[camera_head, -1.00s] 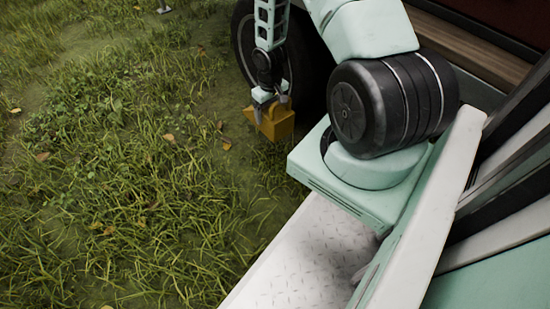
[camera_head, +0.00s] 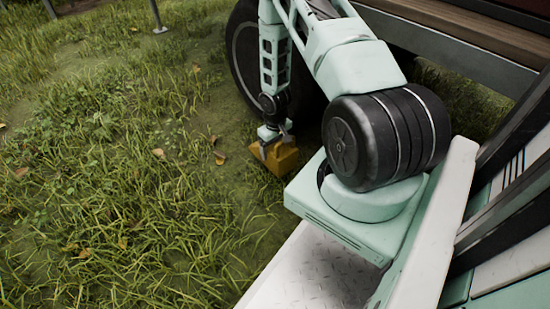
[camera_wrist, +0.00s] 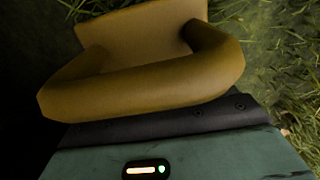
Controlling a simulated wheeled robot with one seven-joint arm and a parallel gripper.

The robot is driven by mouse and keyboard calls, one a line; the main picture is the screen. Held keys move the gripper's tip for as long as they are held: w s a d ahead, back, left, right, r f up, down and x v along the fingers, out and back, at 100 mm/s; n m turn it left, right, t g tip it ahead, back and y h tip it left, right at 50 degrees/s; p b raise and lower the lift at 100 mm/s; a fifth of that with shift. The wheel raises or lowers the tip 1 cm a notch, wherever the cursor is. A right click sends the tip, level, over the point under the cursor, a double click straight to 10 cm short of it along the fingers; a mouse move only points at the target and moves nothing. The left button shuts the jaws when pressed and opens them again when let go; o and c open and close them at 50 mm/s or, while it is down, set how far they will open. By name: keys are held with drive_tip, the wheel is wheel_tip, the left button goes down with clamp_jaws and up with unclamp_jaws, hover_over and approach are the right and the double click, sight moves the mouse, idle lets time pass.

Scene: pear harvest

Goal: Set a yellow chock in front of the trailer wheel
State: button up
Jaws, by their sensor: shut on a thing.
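The yellow chock (camera_head: 283,160) is held in my gripper (camera_head: 272,146), low over the grass beside the trailer wheel. My gripper points down and is shut on the chock. In the wrist view the chock (camera_wrist: 150,75) fills the upper middle, with its handle-like bar across the front of my gripper. The trailer wheel (camera_head: 240,58) is a dark tyre behind my arm, partly hidden by it. Whether the chock touches the ground or the tyre cannot be told.
The trailer (camera_head: 455,52) with its wooden edge runs along the upper right. Open grass (camera_head: 110,180) with scattered leaves fills the left. Thin metal legs (camera_head: 157,18) stand on the ground at the top left.

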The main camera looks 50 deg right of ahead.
drive_tip(key=shift+f+b, duration=1)
drive_tip(key=shift+f, duration=0.65)
drive_tip(key=shift+f, duration=0.15)
drive_tip(key=o, duration=1.3)
wheel_tip(320, 180, up, 12)
drive_tip(key=p, duration=0.8)
drive_tip(key=shift+r, duration=0.2)
